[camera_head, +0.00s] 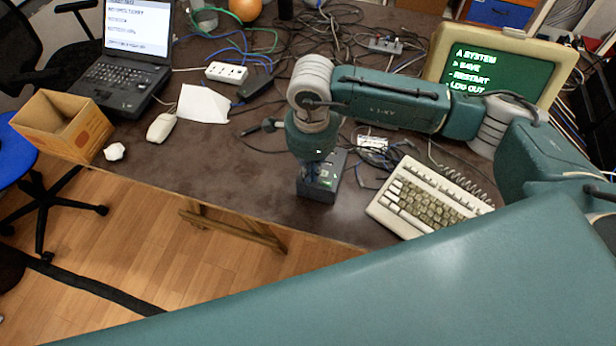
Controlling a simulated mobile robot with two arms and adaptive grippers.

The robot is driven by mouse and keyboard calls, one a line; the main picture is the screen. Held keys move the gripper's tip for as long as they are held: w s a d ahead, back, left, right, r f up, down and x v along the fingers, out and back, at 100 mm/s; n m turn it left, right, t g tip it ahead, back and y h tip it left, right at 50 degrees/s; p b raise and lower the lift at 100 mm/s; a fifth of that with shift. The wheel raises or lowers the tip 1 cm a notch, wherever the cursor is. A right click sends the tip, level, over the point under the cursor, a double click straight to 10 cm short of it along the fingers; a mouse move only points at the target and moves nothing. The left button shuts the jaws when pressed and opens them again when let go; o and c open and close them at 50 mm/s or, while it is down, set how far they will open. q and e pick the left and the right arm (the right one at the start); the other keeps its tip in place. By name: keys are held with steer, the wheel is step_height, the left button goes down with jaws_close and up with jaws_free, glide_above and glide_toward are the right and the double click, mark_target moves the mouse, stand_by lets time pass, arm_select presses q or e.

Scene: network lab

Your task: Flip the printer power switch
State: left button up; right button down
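A small dark box (322,188), which looks like the printer, stands near the front edge of the table, with a small green mark on its front. No power switch can be made out on it. My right arm reaches in from the right, and its wrist points down over the box. My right gripper (312,168) is at the top of the box, partly hidden by the wrist; I cannot tell whether its fingers touch the box or are open. My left gripper is not in view.
A beige keyboard (428,197) lies right of the box, below a monitor with green screen (500,70). Many cables (300,40) tangle behind. A laptop (125,62), a mouse (161,127), white paper (203,104) and a cardboard box (62,126) are at the left.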

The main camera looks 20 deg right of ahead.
steer(key=shift+r+p, duration=1.5)
steer(key=shift+r, duration=2.05)
steer(key=shift+f, duration=0.1)
